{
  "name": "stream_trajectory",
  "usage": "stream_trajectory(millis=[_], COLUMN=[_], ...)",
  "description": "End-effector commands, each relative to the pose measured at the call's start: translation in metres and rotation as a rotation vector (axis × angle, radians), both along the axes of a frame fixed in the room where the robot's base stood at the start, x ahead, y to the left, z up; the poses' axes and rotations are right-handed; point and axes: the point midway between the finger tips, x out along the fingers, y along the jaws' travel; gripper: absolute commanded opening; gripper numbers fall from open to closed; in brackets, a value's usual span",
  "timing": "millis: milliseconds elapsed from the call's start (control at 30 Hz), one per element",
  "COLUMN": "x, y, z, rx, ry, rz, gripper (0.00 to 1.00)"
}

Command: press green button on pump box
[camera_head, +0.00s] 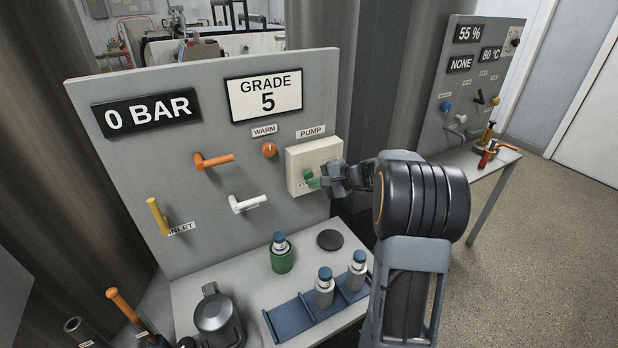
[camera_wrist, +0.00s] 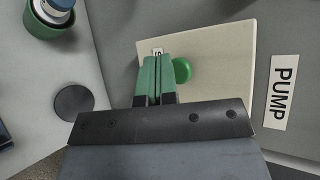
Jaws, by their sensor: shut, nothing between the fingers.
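The cream pump box (camera_head: 301,168) is mounted on the grey panel under the PUMP label, and it also shows in the wrist view (camera_wrist: 215,60). A round green button (camera_wrist: 182,71) sits on its face, and it shows small in the head view (camera_head: 308,174). My gripper (camera_head: 318,183) is at the front of the box. In the wrist view my gripper's green fingertips (camera_wrist: 153,62) are closed together and empty, just beside the green button. They partly cover a small label on the box. I cannot tell whether the fingertips touch the box.
The panel (camera_head: 150,155) carries an orange lever (camera_head: 214,161), a white lever (camera_head: 247,203), a yellow inlet handle (camera_head: 158,216) and an orange WARM knob (camera_head: 269,149). Below are a green cup with a bottle (camera_head: 282,260), a blue tray (camera_head: 291,320) and a black disc (camera_head: 330,240).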

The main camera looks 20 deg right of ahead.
Motion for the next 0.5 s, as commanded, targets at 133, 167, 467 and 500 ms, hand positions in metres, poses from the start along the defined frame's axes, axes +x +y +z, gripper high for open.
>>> stream_trajectory(millis=[133,167,467,500], x=[0.0048,0.0055,0.0062,0.0062], y=[0.0006,0.0006,0.0007,0.0007], z=[-0.0012,-0.0011,-0.0002,-0.0002], rx=[-0.001,-0.001,0.0,0.0], ry=[0.0,-0.001,0.0,0.0], rz=[0.001,0.0,0.0,0.0], gripper=[0.0,0.0,0.0,0.0])
